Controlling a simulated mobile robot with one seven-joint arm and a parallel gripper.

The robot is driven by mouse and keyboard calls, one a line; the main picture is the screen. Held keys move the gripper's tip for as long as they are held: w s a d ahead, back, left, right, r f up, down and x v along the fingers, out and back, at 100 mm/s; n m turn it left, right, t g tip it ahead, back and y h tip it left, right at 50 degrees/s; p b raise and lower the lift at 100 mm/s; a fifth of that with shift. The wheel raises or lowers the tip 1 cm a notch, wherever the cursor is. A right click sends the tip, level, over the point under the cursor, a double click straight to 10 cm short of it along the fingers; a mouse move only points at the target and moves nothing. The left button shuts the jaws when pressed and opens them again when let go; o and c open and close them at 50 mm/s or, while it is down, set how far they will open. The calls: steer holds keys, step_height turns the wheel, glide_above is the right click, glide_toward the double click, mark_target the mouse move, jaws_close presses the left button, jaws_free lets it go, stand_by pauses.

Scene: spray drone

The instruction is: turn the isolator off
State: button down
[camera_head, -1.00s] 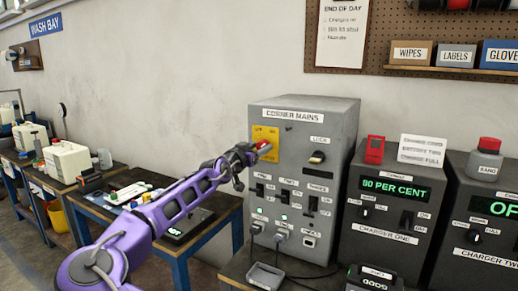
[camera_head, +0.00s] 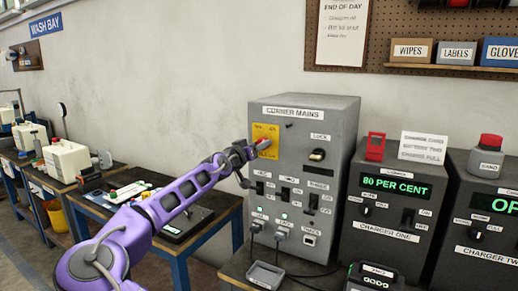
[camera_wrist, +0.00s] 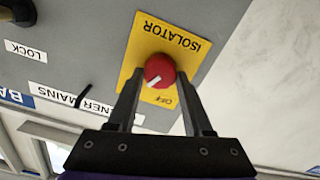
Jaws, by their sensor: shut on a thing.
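The isolator is a red rotary knob (camera_wrist: 159,71) with a white pointer mark, on a yellow plate (camera_wrist: 182,45) lettered ISOLATOR and OFF. The wrist view is upside down to the lettering. The plate also shows in the head view (camera_head: 260,132) on the upper left of the grey CORNER MAINS cabinet (camera_head: 330,115). My gripper (camera_wrist: 158,85) is shut on the knob, one finger at each side. In the wrist view the white mark points to the lower left, not straight at the OFF word. In the head view my gripper partly covers the knob.
The cabinet also carries a lock (camera_head: 317,155), several switches and plugs with cables. Charger one (camera_head: 385,215) stands close on its right. A blue-framed bench (camera_head: 215,215) with tools lies below my arm. The wall left of the cabinet is clear.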

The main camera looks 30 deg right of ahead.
steer(key=shift+w+a+f+n+b, duration=0.1)
steer(key=shift+n+b, duration=0.8)
steer(key=shift+n, duration=2.75)
steer(key=shift+w+f+n+b, duration=0.1)
steer(key=shift+n+b, duration=0.8)
steer(key=shift+n, duration=2.75)
steer(key=shift+c, duration=1.5)
jaws_free()
steer(key=shift+s+a, duration=0.1)
